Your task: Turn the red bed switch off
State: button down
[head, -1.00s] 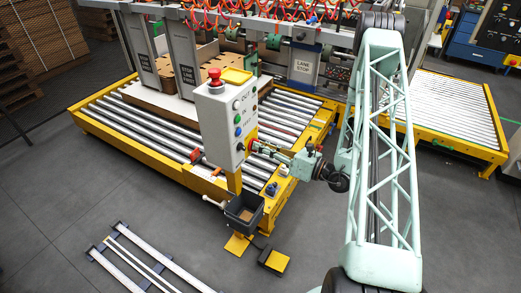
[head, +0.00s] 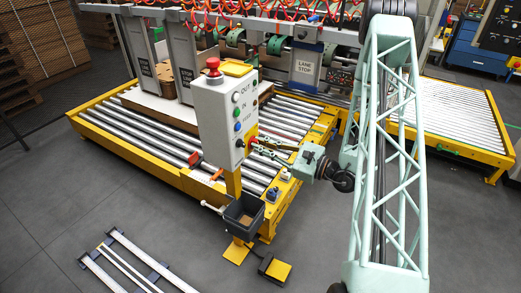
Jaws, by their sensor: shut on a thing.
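A pale control box (head: 211,122) stands on a yellow post, with buttons on its front face and a red mushroom button (head: 213,66) on top. A small red switch (head: 253,139) with yellow around it shows at the box's right side, partly hidden by my fingers. My gripper (head: 257,147) reaches in from the right, with its fingertips at this switch, and is shut on it. The switch is too small and covered to read its position.
A dark bin (head: 243,222) hangs on the post below the box. The roller bed (head: 150,130) with its yellow frame lies behind. A second roller table (head: 465,105) stands at the right. Metal rails (head: 105,263) lie on the floor at front left.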

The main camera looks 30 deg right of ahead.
jog(key=n+b, duration=0.4)
jog(key=b, duration=0.1)
jog(key=shift+a+f, duration=0.1)
jog(key=shift+f, duration=0.05)
jog(key=shift+n, duration=0.5)
jog(key=c, duration=2.7)
grip_release()
jog(key=shift+s, duration=0.25)
jog(key=shift+v, duration=5.8)
